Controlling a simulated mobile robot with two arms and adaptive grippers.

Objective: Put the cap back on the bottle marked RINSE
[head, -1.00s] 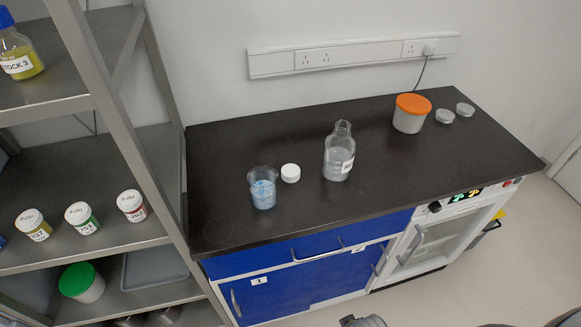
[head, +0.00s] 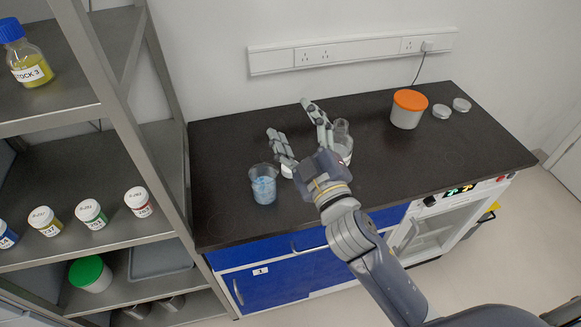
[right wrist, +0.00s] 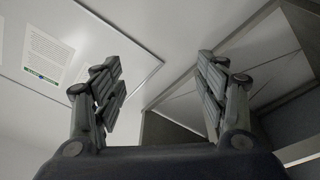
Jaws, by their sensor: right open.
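In the head view the clear RINSE bottle (head: 342,138) stands upright on the dark bench, its mouth uncapped. My right arm covers much of its body and its label. The white cap (head: 288,169) lies on the bench to the left of the bottle, mostly hidden behind my right gripper. My right gripper (head: 291,117) is open and empty, its fingers spread above the bench around the cap and bottle area. Whether it touches either cannot be told. The right wrist view shows the open fingers (right wrist: 160,85) against the wall and ceiling. My left gripper is not in view.
A beaker of blue contents (head: 263,184) stands just left of the cap. An orange-lidded tub (head: 407,110) and two grey lids (head: 441,111) sit at the back right. A metal shelf (head: 108,100) with bottles and jars borders the bench on the left.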

